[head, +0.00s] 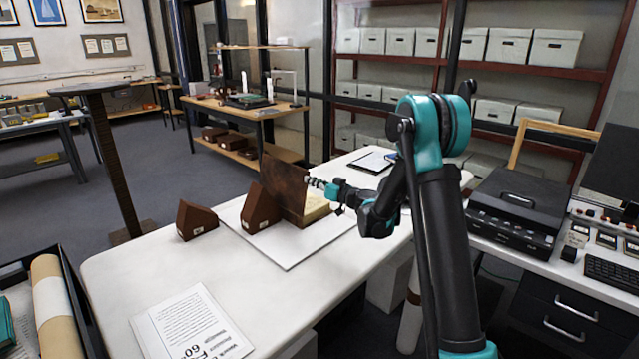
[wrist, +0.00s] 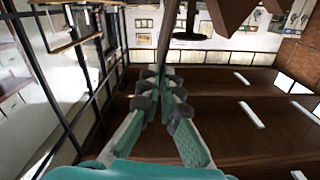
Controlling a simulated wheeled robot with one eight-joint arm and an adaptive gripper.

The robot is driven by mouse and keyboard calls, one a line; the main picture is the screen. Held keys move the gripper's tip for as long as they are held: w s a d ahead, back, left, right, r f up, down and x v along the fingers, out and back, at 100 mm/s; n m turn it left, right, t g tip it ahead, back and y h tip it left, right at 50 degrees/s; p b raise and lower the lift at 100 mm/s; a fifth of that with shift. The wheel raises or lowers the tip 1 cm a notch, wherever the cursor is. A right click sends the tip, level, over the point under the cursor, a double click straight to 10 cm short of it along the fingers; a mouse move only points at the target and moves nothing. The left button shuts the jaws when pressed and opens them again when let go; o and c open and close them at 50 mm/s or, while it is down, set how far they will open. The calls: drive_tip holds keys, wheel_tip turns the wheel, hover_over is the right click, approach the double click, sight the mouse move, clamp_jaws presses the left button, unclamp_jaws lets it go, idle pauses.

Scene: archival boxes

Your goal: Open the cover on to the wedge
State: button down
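An open book (head: 316,209) lies on a white board on the table in the head view. Its brown cover (head: 283,187) stands nearly upright, leaning left towards a dark brown wedge (head: 258,213) beside the book. I cannot tell whether cover and wedge touch. My gripper (head: 317,183) is at the cover's right, inner side, above the pages; contact is unclear. In the wrist view my gripper's fingers (wrist: 162,78) are drawn together with nothing seen between them. A brown surface (wrist: 215,14) at the top edge there is too cut off to name.
A second brown wedge (head: 196,220) stands on the table to the left. A printed sheet (head: 192,325) lies at the table's front and a clipboard (head: 374,161) at its back. A black box-shaped device (head: 517,200) is on the right-hand desk. The table's left part is mostly clear.

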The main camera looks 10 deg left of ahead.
drive_tip(key=s+a+n, duration=0.6)
drive_tip(key=s+n, duration=0.1)
drive_tip(key=shift+s+f, duration=0.35)
drive_tip(key=shift+f, duration=0.1)
drive_tip(key=c, duration=1.7)
unclamp_jaws()
drive_tip(key=shift+c, duration=0.2)
drive_tip(key=v, duration=1.2)
